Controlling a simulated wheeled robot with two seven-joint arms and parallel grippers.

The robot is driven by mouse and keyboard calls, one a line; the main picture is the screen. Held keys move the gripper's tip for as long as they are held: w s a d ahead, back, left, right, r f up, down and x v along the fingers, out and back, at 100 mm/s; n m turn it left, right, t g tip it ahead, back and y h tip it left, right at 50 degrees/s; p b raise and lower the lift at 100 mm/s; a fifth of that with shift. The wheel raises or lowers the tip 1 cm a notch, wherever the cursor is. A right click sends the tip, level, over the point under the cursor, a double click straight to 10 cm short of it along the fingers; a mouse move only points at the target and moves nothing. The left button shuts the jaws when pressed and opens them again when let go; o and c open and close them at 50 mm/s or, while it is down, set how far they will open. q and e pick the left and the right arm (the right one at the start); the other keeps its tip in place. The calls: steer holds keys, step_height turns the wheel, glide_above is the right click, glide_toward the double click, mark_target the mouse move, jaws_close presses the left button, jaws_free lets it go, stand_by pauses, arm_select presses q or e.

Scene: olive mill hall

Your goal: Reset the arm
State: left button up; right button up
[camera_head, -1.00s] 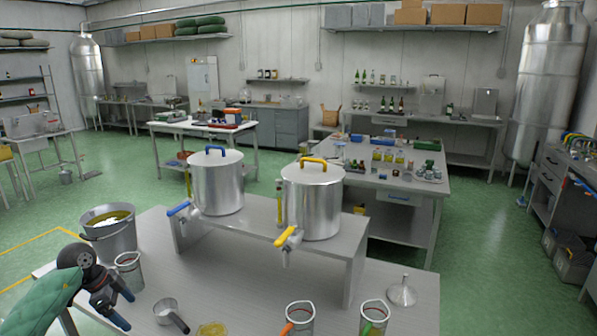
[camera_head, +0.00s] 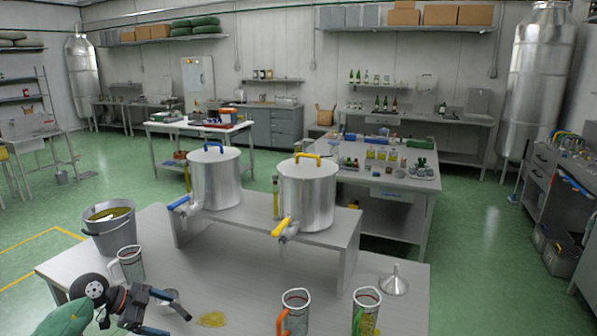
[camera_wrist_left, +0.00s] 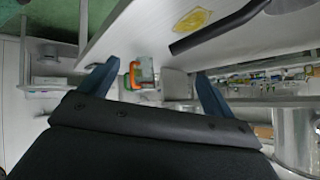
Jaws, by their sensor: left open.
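My left gripper (camera_head: 178,320) is over the front left of the near bench (camera_head: 240,275). It is empty, and its two blue fingers stand apart, as the left wrist view (camera_wrist_left: 152,85) also shows. A steel scoop (camera_head: 168,297) lies behind it, mostly hidden; its dark handle (camera_wrist_left: 225,28) shows in the wrist view. A yellow puddle (camera_head: 212,319) is on the bench just right of the gripper. A glass jug (camera_head: 131,265) stands behind the gripper. My right gripper is not in view.
Two steel pots with taps, one blue-handled (camera_head: 215,180) and one yellow-handled (camera_head: 307,195), stand on a raised shelf (camera_head: 350,240). A bucket of yellow liquid (camera_head: 110,232) is at the left. Jugs with orange (camera_head: 295,312) and green (camera_head: 366,310) handles and a funnel (camera_head: 394,282) are at the right.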

arm_select(q)
steer(key=s+d+r+n+t+h, duration=0.25)
steer(key=d+r+t+h, duration=0.35)
steer(key=d+t, duration=0.5)
steer(key=s+a+f+n+y, duration=0.4)
steer(key=s+f+n+y, duration=0.8)
steer(key=n+y, duration=0.45)
steer(key=s+d+f+m+g+h, duration=0.15)
steer(key=s+d+f+g, duration=0.35)
steer(key=s, duration=0.6)
steer(key=s+d+f+m+g, duration=0.3)
steer(key=s+f+g, duration=0.3)
steer(key=s, duration=0.5)
step_height(320, 180, down, 25)
steer(key=w+d+g+b, duration=0.1)
steer(key=w+d+g, duration=0.1)
steer(key=s+f, duration=0.4)
steer(key=f, duration=0.8)
steer(key=s+f+b, duration=0.1)
steer(key=s+f, duration=0.3)
steer(key=f, duration=0.9)
steer(key=shift+h, duration=0.3)
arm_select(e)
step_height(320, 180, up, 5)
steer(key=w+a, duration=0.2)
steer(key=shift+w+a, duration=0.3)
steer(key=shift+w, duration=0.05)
